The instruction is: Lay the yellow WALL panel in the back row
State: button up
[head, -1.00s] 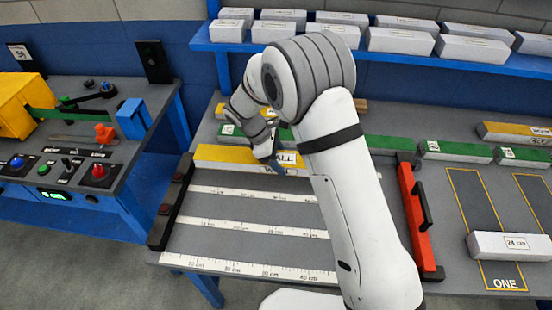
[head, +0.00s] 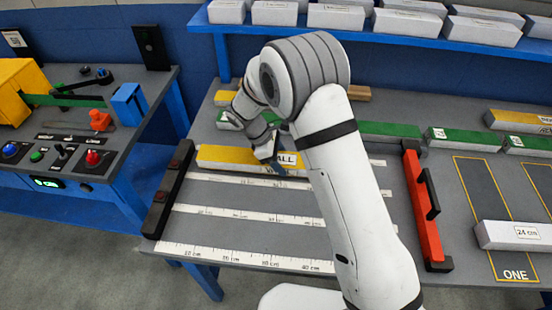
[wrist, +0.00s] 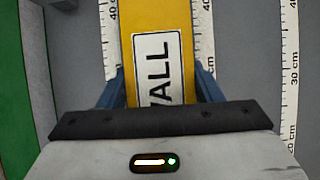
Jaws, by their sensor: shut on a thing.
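The yellow WALL panel (head: 225,157) is a long yellow bar with a white label. It lies at or just above the table at the back of the ruled area, lengthwise along the white ruler strips. Its left end is close to the black stop bar (head: 168,190). My gripper (head: 276,160) is shut on it near the label. In the wrist view the panel (wrist: 158,18) runs between the blue fingers of my gripper (wrist: 160,92), with a ruler strip close on each side. My arm hides the panel's right end. I cannot tell whether its underside touches the table.
A red bar with a black handle (head: 424,205) stands on the right of the ruled area. Green panels (head: 463,139) lie behind. A white 24 cm panel (head: 512,235) lies at the right by the outlined place marked ONE. The ruler rows (head: 240,215) in front are bare.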

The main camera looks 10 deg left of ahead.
jog(key=shift+f+b, duration=0.35)
jog(key=shift+f, duration=0.2)
jog(key=o, duration=1.2)
jog(key=shift+a+r, duration=0.1)
